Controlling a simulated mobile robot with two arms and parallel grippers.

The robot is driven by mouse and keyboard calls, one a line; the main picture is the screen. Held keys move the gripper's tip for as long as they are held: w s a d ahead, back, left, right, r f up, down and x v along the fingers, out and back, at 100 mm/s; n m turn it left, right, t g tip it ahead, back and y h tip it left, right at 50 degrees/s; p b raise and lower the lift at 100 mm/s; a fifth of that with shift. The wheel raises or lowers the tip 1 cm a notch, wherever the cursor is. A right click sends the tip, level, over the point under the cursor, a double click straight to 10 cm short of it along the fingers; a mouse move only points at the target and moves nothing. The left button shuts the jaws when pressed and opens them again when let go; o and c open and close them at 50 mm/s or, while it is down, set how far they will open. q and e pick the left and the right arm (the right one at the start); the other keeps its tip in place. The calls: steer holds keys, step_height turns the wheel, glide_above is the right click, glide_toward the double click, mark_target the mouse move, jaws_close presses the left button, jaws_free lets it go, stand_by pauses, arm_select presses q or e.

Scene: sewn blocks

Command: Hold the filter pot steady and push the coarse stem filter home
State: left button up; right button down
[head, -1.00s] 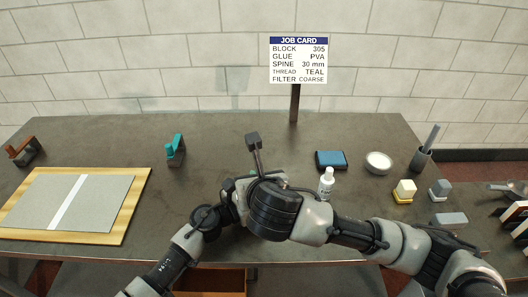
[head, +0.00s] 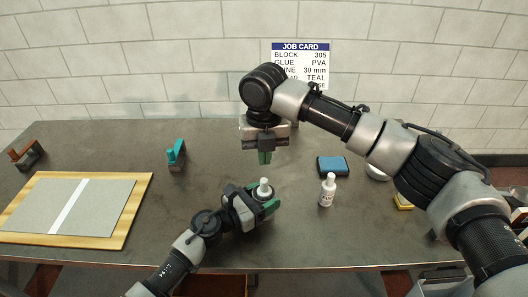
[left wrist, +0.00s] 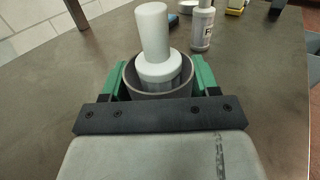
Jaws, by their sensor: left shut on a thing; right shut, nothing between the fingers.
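The filter pot (left wrist: 131,82) is a dark round cup. The white stem filter (left wrist: 153,35) stands upright in its mouth, its wider ribbed foot partly inside the rim and its stem rising well above. The filter also shows in the head view (head: 264,187). My left gripper (head: 262,202) is shut around the pot, with green fingers on both sides of it in the left wrist view. My right gripper (head: 264,157) points down, shut and empty, above and apart from the filter in the head view. How deep the filter sits is hidden by the rim.
A white labelled bottle (head: 327,190) stands right of the pot, with a blue pad (head: 332,166) behind it. A teal-topped tool (head: 176,154) and a board with a grey cover (head: 105,205) are at left. My right arm hides part of the job card (head: 300,60).

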mark_target(264, 180)
steer(key=shift+f, duration=2.75)
steer(key=shift+f, duration=0.7)
step_height(264, 180, up, 15)
arm_select(q)
steer(key=o, duration=1.1)
steer(key=shift+c, duration=0.2)
arm_select(e)
steer(key=shift+f, duration=0.1)
